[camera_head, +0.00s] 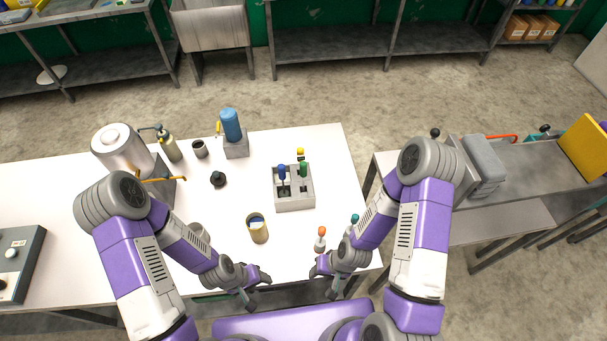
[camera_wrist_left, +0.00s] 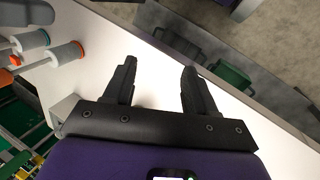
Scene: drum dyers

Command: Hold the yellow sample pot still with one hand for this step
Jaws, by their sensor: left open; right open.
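The yellow sample pot (camera_head: 257,232) is a dull yellow open cup with blue in its mouth. It stands upright on the white table near the front edge, in the head view. My left gripper (camera_head: 260,289) is open in front of the pot, apart from it, near the table's front edge. In the left wrist view its fingers (camera_wrist_left: 159,68) are spread with nothing between them, and I cannot make out the pot there. My right gripper (camera_head: 322,283) is open and empty, right of the left one, below an orange-topped bottle (camera_head: 320,240).
A grey rack (camera_head: 294,203) with blue and green tools stands behind and right of the pot. A teal-topped item (camera_head: 353,219) is near my right arm. A black knob-like object (camera_head: 218,180), a blue cylinder (camera_head: 231,125) and a metal drum (camera_head: 123,150) stand further back.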

